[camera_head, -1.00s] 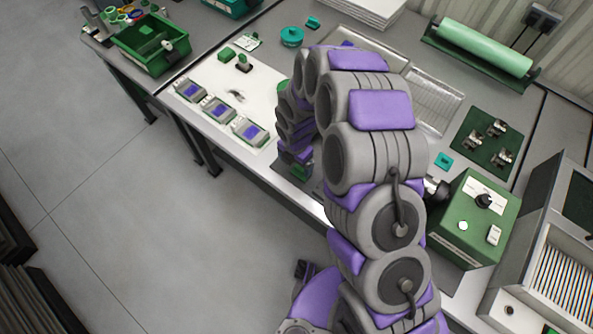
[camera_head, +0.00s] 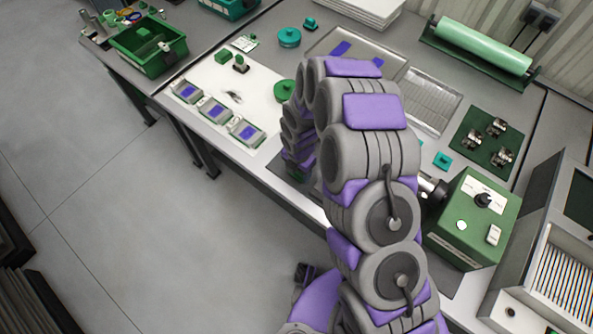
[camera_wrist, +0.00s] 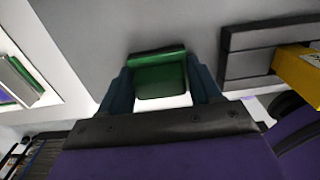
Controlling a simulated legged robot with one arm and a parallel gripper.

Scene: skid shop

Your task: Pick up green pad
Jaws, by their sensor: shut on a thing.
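The green pad (camera_wrist: 158,82) sits between the two dark teal fingers of my gripper (camera_wrist: 160,76) in the wrist view. The fingers press on its left and right sides, so the gripper is shut on it. In the head view my bent arm hides most of the gripper and the pad over the front of the bench. I cannot tell the height of the pad above the surface.
Several grey devices with purple screens (camera_head: 246,132) stand on a white board (camera_head: 205,88). A green dish (camera_head: 285,89) is close behind my arm. A green control box (camera_head: 470,222) stands to the right. A yellow block (camera_wrist: 298,66) shows in the wrist view.

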